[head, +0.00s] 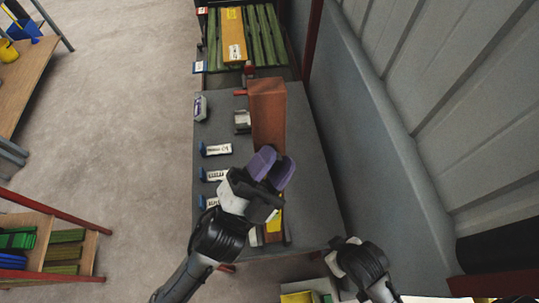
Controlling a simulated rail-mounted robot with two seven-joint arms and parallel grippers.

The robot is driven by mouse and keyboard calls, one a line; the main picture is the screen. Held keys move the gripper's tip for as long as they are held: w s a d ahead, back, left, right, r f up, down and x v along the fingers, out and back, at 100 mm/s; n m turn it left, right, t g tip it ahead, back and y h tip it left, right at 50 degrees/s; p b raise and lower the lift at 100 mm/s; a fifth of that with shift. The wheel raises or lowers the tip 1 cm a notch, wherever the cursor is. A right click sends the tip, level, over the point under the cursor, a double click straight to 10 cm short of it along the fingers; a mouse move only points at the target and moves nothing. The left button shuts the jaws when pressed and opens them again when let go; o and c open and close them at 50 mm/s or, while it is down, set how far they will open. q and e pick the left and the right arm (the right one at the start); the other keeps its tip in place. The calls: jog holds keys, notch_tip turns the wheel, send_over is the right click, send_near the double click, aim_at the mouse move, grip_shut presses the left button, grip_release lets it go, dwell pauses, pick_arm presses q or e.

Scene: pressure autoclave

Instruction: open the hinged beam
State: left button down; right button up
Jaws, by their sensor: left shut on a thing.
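A long reddish-brown beam (267,115), which I take to be the hinged beam, lies along the grey table (312,185). Its near part is hidden behind my left gripper (272,168). The gripper's two purple fingers are at the beam's near end, shut on it, as far as this view shows. The exact contact is hidden by the fingers. The hinge cannot be made out clearly. Part of my right arm shows at the bottom right, but its gripper fingers do not show.
Blue-and-white labelled holders (217,150) line the table's left edge. A metal part (242,121) sits left of the beam. A yellow and red piece (272,230) shows below my gripper. A rack with green slats (265,40) stands beyond. A grey wall bounds the right; floor is open left.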

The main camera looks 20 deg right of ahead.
pick_arm(q)
jog(key=c, duration=0.8)
grip_release()
jog(key=shift+w, duration=0.1)
jog(key=shift+c, duration=0.2)
jog(key=shift+f, duration=0.1)
jog(key=b+v, duration=0.2)
jog(key=v, duration=1.1)
jog(key=shift+s+a+f, duration=0.2)
jog(key=shift+a+f, duration=0.05)
